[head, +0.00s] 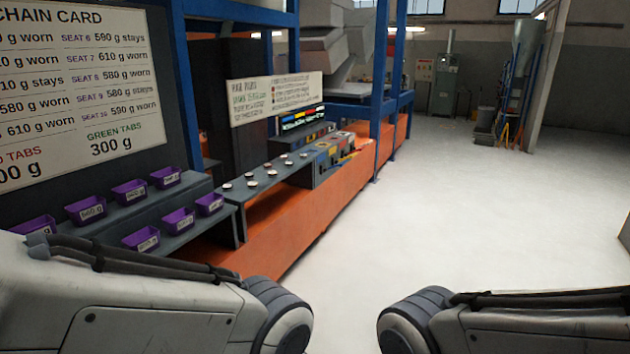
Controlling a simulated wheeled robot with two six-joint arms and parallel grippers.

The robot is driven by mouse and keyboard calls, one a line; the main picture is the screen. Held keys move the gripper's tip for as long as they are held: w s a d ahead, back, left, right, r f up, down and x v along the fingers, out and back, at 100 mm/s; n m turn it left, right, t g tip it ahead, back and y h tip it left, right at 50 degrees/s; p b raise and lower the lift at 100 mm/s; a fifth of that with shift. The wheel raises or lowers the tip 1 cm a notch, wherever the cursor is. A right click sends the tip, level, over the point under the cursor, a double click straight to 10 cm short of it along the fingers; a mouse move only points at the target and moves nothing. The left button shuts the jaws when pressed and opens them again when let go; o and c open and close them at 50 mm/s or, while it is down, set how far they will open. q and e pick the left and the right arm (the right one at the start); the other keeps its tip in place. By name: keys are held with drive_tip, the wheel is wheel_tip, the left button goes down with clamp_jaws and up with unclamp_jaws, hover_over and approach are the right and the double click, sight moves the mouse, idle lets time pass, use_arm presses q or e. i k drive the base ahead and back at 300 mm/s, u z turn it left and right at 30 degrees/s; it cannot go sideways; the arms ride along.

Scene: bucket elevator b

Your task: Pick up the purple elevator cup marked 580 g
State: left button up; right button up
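Several purple elevator cups stand in two rows on a dark stepped shelf (105,222) at the left. In the upper row I see cups at the near end (36,225), then a second (86,210), a third (129,193) and a far one (165,178). The lower row has a near cup (141,241), a middle cup (178,220) and a far cup (209,204). Each has a pale weight label, too small to read surely, so I cannot tell which is 580 g. My arm links show at the bottom; neither gripper is in view.
A chain card (75,90) stands behind the cups. An orange-fronted bench (330,205) with small round pieces (250,182) runs away to the right of the shelf. Blue posts (379,90) rise from it. The pale floor (470,200) at the right is clear.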

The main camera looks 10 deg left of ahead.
sight(168, 178)
drive_tip(key=z, duration=0.1)
drive_tip(key=i, duration=1.7)
drive_tip(key=u, duration=0.55)
drive_tip(key=i, duration=0.8)
drive_tip(key=u, duration=1.45)
drive_tip(key=i, duration=0.85)
drive_tip(key=u, duration=0.8)
